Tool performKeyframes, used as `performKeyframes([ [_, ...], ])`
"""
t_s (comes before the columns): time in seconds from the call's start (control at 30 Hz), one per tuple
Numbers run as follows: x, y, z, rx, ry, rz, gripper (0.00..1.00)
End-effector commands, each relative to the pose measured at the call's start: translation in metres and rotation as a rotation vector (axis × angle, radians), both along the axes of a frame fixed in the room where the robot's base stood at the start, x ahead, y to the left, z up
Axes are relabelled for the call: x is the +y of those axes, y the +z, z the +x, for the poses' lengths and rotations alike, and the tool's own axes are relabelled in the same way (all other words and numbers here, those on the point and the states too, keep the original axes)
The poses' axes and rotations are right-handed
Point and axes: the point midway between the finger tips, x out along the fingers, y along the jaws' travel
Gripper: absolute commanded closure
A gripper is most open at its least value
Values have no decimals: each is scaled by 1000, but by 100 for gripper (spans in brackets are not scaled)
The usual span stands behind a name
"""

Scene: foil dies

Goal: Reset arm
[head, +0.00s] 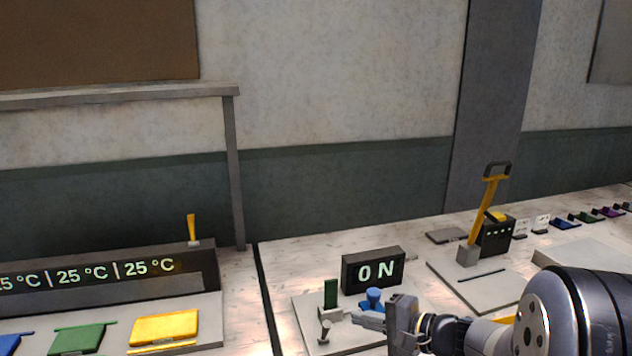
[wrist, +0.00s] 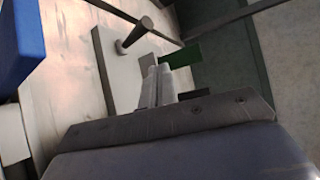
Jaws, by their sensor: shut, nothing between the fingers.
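My gripper (head: 369,321) is at the lower middle of the head view, reaching left over a light plate with small fittings. Its two fingers lie together, shut and empty, and they also show in the wrist view (wrist: 157,84). A small green upright piece (head: 331,293) stands on the plate just left of the fingertips, and a blue knob-like piece (head: 374,299) is just behind them. A small grey peg (head: 325,332) stands at the plate's front left. In the wrist view a dark peg (wrist: 134,34) and a green piece (wrist: 182,56) appear beyond the fingertips. I cannot tell whether the fingers touch anything.
A black display reading "0 N" (head: 373,270) stands behind the plate. A black box with a yellow lever (head: 487,215) is to the right. Green (head: 80,338) and yellow (head: 165,327) blocks lie at left before a temperature display (head: 110,272). A grey post (head: 235,175) rises at the left.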

Motion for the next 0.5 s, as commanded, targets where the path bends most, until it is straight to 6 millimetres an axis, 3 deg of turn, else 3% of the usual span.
performKeyframes([
  [0.2, -16, 3, -12, -1, -2, -1, 100],
  [0.5, -19, 5, -14, 0, -1, 0, 100],
])
